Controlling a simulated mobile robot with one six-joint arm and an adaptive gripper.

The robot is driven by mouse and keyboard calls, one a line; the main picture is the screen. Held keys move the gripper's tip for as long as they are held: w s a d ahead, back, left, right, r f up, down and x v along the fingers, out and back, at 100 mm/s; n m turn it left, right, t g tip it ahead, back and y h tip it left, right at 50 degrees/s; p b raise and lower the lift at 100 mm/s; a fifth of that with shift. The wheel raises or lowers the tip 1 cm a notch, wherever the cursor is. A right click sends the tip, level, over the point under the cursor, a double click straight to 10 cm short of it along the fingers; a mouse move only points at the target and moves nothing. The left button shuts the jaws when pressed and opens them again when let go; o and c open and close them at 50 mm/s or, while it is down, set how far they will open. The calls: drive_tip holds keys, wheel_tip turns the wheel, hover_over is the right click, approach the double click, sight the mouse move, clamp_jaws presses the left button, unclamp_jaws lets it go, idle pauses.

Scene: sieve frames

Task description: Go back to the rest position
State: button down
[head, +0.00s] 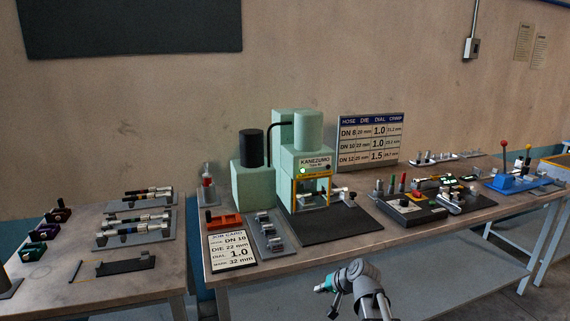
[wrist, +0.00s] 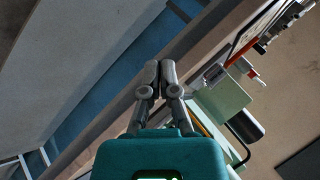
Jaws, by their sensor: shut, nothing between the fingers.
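My gripper (wrist: 160,75) shows in the wrist view with its two grey fingers together and nothing between them. In the head view my arm is folded low at the bottom centre, in front of the workbench (head: 470,216), with its end pointing left. The fingertips are too small to make out there. The gripper is apart from the bench and from everything on it.
A job card (head: 231,250) and a die rack (head: 268,236) lie at the front left. A second table (head: 110,272) with hose racks stands left, beyond a narrow gap.

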drive_tip(key=s+d+n+g+h+p, duration=0.1)
drive_tip(key=s+d+g+h, duration=0.2)
drive_tip(key=s, duration=0.5)
drive_tip(key=s+d+n+g+h+p, duration=0.1)
drive_tip(key=s+d+g+h+p, duration=0.1)
drive_tip(key=s, duration=0.6)
drive_tip(key=shift+d+f+g+h+p, duration=0.3)
drive_tip(key=shift+d+f+g+h, duration=0.2)
drive_tip(key=shift+h, duration=0.3)
idle(0.5)
